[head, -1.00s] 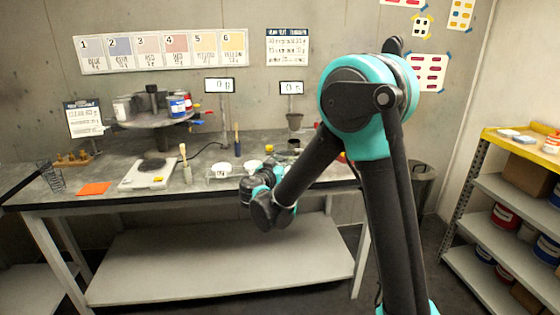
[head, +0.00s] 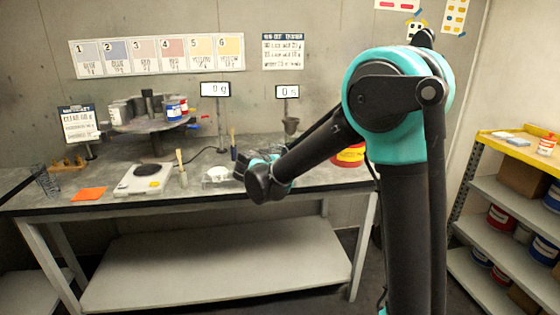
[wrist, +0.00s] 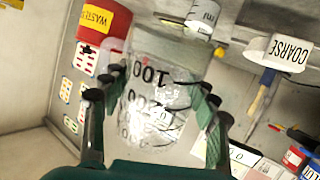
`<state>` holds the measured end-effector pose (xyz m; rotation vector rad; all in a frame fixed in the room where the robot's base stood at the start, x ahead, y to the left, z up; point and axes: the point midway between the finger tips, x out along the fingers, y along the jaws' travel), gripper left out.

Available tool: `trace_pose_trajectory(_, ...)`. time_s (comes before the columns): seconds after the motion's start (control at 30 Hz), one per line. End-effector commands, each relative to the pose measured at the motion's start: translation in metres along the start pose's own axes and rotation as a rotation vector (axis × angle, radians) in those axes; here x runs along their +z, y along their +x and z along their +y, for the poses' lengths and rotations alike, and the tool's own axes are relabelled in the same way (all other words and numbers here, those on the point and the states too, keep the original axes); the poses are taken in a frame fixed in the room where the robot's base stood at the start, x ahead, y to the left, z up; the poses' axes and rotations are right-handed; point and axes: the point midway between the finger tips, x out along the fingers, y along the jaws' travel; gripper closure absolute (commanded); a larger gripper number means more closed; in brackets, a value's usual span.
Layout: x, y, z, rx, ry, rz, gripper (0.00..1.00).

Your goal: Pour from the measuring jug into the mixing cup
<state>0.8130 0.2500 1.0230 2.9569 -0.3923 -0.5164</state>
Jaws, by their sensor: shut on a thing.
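My gripper (wrist: 162,95) is shut on the clear measuring jug (wrist: 150,110), which has dark printed marks and numbers. The jug fills the middle of the wrist view, with a finger on each side. I cannot tell its fill level. A small pale cup with dark markings (wrist: 203,14) shows beyond it at the top of the wrist view, apart from the fingers; it may be the mixing cup. In the head view my gripper (head: 264,168) is over the right part of the bench (head: 240,195), and my arm hides the jug.
A red and yellow waste can (head: 350,156) stands behind my arm; it also shows in the wrist view (wrist: 100,22). A white holder marked COARSE (wrist: 282,52) is nearby.

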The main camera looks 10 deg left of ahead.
Motion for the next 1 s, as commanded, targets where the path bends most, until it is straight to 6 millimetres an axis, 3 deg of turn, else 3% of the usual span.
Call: trace_pose_trajectory(1.0,0.002,0.03,-0.013,-0.004,-0.058,-0.138,0.74)
